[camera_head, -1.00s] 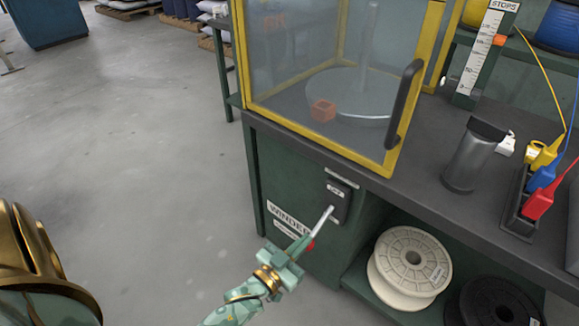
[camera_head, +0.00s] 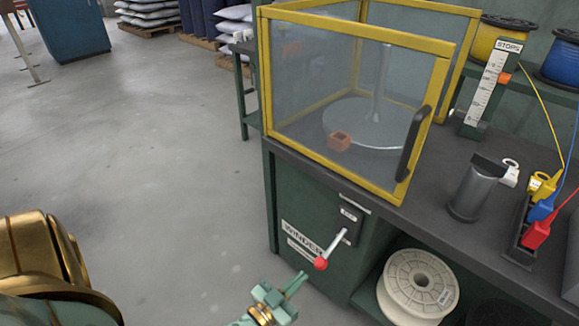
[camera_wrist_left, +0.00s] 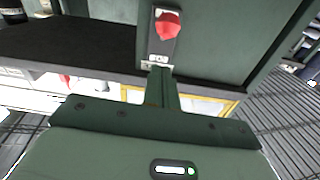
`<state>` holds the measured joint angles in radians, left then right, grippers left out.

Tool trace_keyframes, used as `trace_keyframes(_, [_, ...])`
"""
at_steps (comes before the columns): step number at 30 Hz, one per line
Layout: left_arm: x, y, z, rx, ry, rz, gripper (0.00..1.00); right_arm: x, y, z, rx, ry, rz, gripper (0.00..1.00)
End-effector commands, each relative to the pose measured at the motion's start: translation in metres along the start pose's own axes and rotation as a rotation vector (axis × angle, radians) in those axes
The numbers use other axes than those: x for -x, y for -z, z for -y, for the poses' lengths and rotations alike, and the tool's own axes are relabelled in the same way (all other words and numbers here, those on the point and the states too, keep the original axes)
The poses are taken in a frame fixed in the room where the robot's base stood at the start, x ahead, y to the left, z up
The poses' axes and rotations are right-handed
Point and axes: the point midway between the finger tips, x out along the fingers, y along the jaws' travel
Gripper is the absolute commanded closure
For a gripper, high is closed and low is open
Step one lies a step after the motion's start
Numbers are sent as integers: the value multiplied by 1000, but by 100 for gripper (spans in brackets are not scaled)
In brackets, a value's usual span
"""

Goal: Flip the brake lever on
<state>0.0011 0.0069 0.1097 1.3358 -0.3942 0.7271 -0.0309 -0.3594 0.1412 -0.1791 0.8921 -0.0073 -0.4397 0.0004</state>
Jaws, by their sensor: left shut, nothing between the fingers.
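The brake lever (camera_head: 333,248) is a pale rod with a red knob (camera_head: 320,263). It slants down and left from a dark plate (camera_head: 350,222) on the front of the green winder cabinet. The label on the plate is too small to read surely. My left gripper (camera_head: 301,279) is shut and empty, just below and left of the knob, apparently apart from it. In the left wrist view, the knob (camera_wrist_left: 167,25) shows beyond the tips of the shut fingers (camera_wrist_left: 160,72). The right gripper is not in view.
A yellow-framed clear guard (camera_head: 350,100) with a dark handle (camera_head: 414,143) stands on the bench above the lever. A white spool (camera_head: 419,284) sits on the lower shelf at right. A grey cylinder (camera_head: 470,192) stands on the bench. The floor at left is open.

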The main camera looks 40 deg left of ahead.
Motion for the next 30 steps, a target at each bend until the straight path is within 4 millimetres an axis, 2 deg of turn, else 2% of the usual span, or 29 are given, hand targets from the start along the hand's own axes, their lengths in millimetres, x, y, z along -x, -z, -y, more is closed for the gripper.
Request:
trace_keyframes(3, [13, -4, 0, 0, 0, 0, 100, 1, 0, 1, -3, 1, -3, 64])
trace_keyframes(7, [20, -7, 0, -1, 0, -1, 100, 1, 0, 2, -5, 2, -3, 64])
trace_keyframes(26, [21, -9, 0, -3, -1, 8, 100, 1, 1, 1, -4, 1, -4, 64])
trace_keyframes(29, [22, -25, 1, -29, 3, 91, 100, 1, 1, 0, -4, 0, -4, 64])
trace_keyframes(30, [27, -42, 0, -44, 6, 167, 100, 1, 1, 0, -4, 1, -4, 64])
